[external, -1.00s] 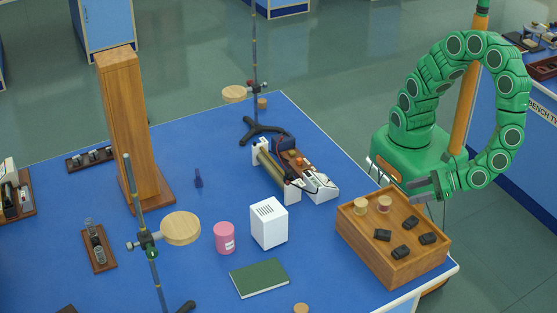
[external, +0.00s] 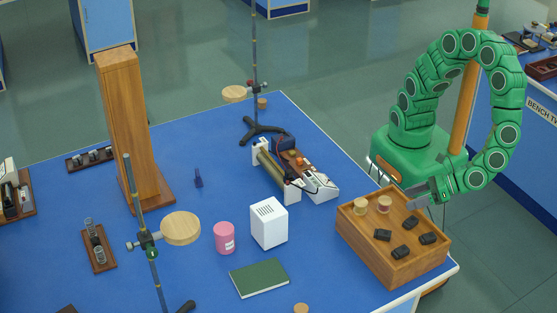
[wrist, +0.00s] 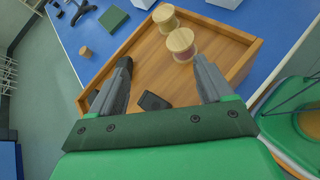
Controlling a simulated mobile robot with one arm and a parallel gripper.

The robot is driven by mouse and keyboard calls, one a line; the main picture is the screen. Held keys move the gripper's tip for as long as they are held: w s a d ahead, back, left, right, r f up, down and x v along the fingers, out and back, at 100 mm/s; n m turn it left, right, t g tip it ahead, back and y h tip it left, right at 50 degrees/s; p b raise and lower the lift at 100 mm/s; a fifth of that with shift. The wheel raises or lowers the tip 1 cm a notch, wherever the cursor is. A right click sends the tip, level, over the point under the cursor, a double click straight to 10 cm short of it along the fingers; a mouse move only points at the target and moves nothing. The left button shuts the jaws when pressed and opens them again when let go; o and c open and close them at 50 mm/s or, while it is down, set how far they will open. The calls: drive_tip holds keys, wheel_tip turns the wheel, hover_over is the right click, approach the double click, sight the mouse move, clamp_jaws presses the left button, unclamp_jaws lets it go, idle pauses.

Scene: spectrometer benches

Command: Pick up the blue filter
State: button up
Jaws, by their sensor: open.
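I cannot make out a piece that is clearly a blue filter. A small dark blue upright piece (external: 198,178) stands on the blue bench top (external: 320,245), right of the tall wooden column; it is too small to identify. My gripper (external: 413,196) is at the right, by the far right side of an open wooden box (external: 380,265), far from that piece. In the wrist view my gripper (wrist: 163,72) has its fingers wide apart with nothing held, above the box (wrist: 130,60). The small blue piece is not visible there.
The box holds two pale spools (wrist: 181,43) and several black blocks (wrist: 153,101). On the bench are a white vented box (external: 268,223), a pink jar (external: 224,238), a green book (external: 259,278), an instrument (external: 300,170), the wooden column (external: 135,130) and stands with round plates (external: 181,228).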

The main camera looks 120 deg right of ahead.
drive_tip(key=w+a+m+g+y, duration=0.25)
drive_tip(key=w+m, duration=0.45)
drive_tip(key=w, duration=0.4)
drive_tip(key=w+a+m+g+y, duration=0.25)
drive_tip(key=w+m, duration=0.35)
drive_tip(key=w, duration=0.5)
drive_tip(key=w+d+r+m+t+y, duration=0.15)
drive_tip(key=w+d, duration=0.25)
drive_tip(key=w, duration=0.5)
drive_tip(key=w+d+m+y, duration=0.2)
drive_tip(key=w+d+y, duration=0.15)
drive_tip(key=w, duration=0.55)
drive_tip(key=m+t+h, duration=0.4)
drive_tip(key=m+t, duration=0.1)
drive_tip(key=m, duration=0.5)
hover_over(198, 172)
drive_tip(key=s, duration=0.5)
wheel_tip(198, 172, down, 4)
drive_tip(key=f, duration=0.4)
drive_tip(key=w+f, duration=0.1)
drive_tip(key=f, duration=0.2)
drive_tip(key=shift+w+f, duration=0.1)
drive_tip(key=shift+w, duration=0.35)
drive_tip(key=shift+x, duration=2.85)
drive_tip(key=shift+a, duration=0.1)
